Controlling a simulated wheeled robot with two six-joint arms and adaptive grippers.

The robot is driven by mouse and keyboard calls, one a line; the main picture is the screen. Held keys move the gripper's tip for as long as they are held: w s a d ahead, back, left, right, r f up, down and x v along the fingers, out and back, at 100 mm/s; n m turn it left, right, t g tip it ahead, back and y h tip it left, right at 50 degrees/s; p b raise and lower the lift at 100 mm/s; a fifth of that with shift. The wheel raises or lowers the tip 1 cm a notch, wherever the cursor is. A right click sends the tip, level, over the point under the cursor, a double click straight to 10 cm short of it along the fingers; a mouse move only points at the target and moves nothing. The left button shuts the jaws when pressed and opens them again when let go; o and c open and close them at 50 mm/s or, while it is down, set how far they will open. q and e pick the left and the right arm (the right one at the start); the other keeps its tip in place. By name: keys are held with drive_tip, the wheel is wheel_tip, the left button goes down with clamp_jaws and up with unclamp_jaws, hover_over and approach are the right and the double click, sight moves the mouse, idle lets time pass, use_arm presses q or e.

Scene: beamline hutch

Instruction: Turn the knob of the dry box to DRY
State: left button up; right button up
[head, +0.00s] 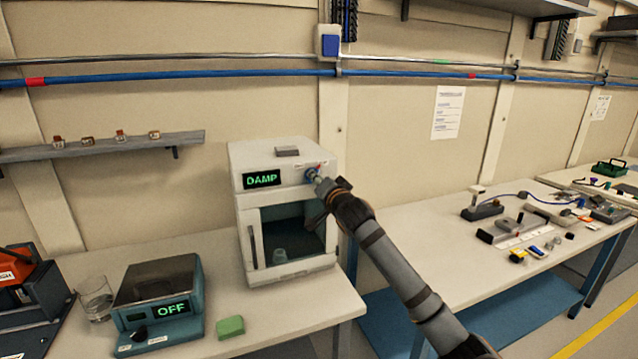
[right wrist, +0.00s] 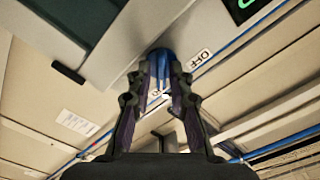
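The white dry box (head: 285,188) stands on the bench in the middle of the head view, its green display (head: 262,179) reading DAMP. Its blue knob (head: 310,174) is on the upper right of the front, above the dark window. My right gripper (head: 319,180) reaches it from the right. In the right wrist view my gripper's fingertips (right wrist: 163,76) are closed in on both sides of the blue knob (right wrist: 160,53), seemingly touching it. A label reading OFF (right wrist: 200,59) sits beside the knob. The knob's pointer is hidden. My left gripper is not in view.
A shelf (head: 100,148) with small items hangs behind. The right bench (head: 440,225) holds several small parts.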

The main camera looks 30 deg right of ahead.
drive_tip(key=v, duration=0.7)
idle(0.4)
